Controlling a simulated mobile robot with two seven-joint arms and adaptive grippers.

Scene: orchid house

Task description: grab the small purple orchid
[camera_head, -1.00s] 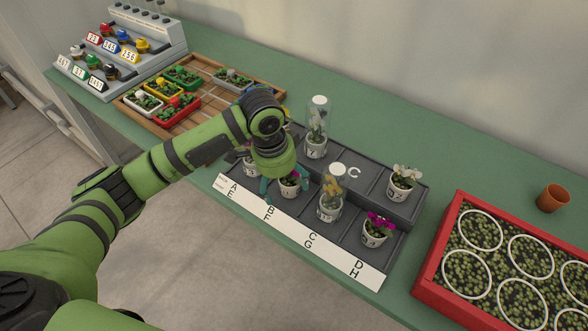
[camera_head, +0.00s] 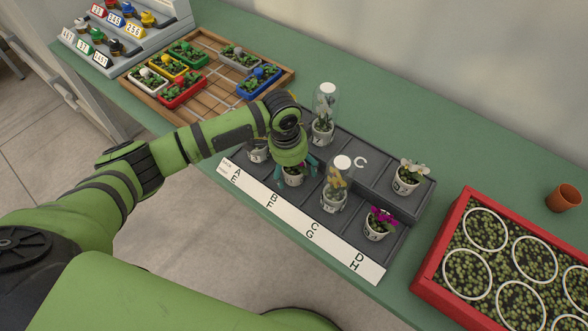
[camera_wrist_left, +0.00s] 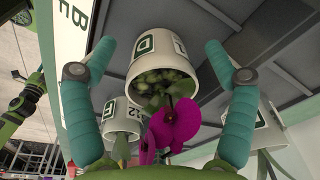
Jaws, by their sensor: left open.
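My left gripper (camera_head: 294,172) is open above the front row of the dark stepped tray (camera_head: 380,188). Its teal fingers stand either side of a white pot (camera_head: 293,180) with a small purple orchid, mostly hidden under the wrist. In the left wrist view the pot (camera_wrist_left: 160,58) lies between the open fingers, with gaps on both sides, and its magenta flower (camera_wrist_left: 172,130) is close to the palm. Another purple orchid (camera_head: 382,220) stands in a white pot in the front row near letter H. My right gripper is not in view.
Close neighbours are a yellowish orchid under a clear dome (camera_head: 340,180) and a pot (camera_head: 258,153) left of the gripper. Behind are another domed orchid (camera_head: 324,112) and a white orchid (camera_head: 408,175). A red crate (camera_head: 430,275) is at right, a wooden tray (camera_head: 215,90) at back left.

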